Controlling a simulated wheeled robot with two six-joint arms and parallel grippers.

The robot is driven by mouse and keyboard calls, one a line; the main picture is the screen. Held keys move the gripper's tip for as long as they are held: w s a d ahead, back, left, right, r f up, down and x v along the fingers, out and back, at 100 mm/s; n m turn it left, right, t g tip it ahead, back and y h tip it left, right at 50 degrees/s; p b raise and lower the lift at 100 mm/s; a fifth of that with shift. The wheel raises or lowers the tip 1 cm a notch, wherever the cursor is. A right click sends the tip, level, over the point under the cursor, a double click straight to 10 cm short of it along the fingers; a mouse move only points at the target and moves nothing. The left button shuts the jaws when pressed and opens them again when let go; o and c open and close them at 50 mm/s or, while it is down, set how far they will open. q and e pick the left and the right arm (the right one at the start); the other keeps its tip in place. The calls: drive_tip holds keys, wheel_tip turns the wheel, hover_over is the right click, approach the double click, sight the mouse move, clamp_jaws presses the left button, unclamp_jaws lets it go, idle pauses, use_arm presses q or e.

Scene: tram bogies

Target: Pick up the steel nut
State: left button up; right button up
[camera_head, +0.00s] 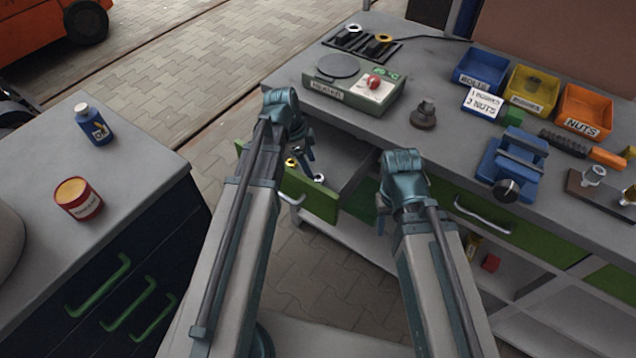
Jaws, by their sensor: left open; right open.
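A steel nut (320,178) lies in the open drawer (345,170) of the workbench, with a brass nut (290,162) to its left. Another steel nut (355,28) sits on the dark slotted rack at the back of the bench, beside a second brass-coloured nut (384,38). My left gripper (305,155) is open over the drawer, with its fingers pointing down close to the nuts; its arm hides part of the drawer. I cannot tell if it touches a nut. My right gripper (383,222) is open and appears empty, in front of the bench, right of the drawer.
The bench carries a scale-like device (355,85), a blue bin (482,70), a yellow bin (531,88), an orange nuts bin (584,112), a card (483,103) and a blue vise (512,160). A blue bottle (92,123) and a red tin (78,198) stand on the left cabinet.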

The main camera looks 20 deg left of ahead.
sight(317, 177)
use_arm(q)
drive_tip(key=b+x, duration=0.5)
drive_tip(key=shift+w+d+f, duration=0.1)
drive_tip(key=shift+w, duration=0.05)
clamp_jaws()
idle(0.4)
